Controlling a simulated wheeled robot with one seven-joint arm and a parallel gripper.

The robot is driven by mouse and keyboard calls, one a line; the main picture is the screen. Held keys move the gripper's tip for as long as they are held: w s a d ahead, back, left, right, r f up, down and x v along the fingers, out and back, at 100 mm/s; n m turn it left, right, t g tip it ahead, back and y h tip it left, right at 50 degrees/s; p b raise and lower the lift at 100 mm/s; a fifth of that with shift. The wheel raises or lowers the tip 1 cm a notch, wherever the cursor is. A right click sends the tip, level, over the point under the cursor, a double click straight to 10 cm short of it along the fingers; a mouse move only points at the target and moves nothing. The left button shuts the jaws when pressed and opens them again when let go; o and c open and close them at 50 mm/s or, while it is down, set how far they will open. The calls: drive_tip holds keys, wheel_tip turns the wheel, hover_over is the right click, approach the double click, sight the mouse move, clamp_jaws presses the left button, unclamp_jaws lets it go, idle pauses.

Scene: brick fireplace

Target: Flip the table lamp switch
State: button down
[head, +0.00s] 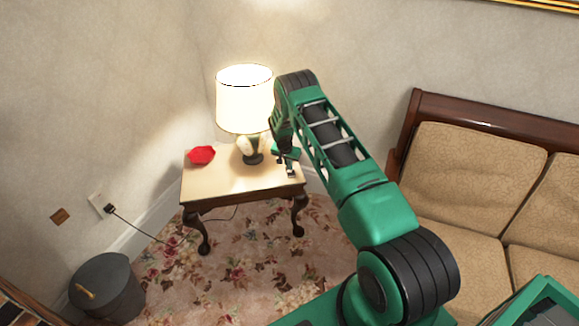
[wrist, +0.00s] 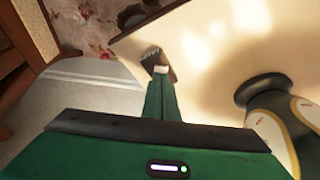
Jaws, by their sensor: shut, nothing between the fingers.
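The table lamp (head: 244,100) is lit, with a white shade. It stands upright on a small wooden table (head: 222,182). Its body and dark foot show at the right edge of the wrist view (wrist: 262,90). My gripper (head: 289,169) is at the right side of the lamp, low over the table's right part. In the wrist view my gripper (wrist: 157,62) is shut and empty, with its fingertips over the tabletop near its edge, left of the lamp foot and apart from it.
A red object (head: 201,155) lies on the table left of the lamp. A cord runs to a wall plug (head: 109,209). A dark bucket (head: 106,288) stands at lower left, and a tan sofa (head: 470,170) is at right. Flowered carpet (head: 250,265) lies open before the table.

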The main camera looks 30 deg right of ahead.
drive_tip(key=shift+s+a+f, duration=0.4)
drive_tip(key=shift+a+f, duration=0.05)
drive_tip(key=shift+a, duration=0.1)
wheel_tip(320, 180, up, 4)
drive_tip(key=shift+r, duration=0.25)
drive_tip(key=v, duration=1)
drive_tip(key=shift+d, duration=0.2)
drive_tip(key=shift+w+r, duration=0.1)
drive_tip(key=shift+w, duration=0.05)
drive_tip(key=shift+w+d+r, duration=0.2)
drive_tip(key=shift+w+d, duration=0.2)
drive_tip(key=shift+d, duration=0.2)
drive_tip(key=x, duration=1.4)
drive_tip(key=shift+s+a+f, duration=0.15)
drive_tip(key=shift+s+a, duration=0.15)
drive_tip(key=shift+a, duration=0.1)
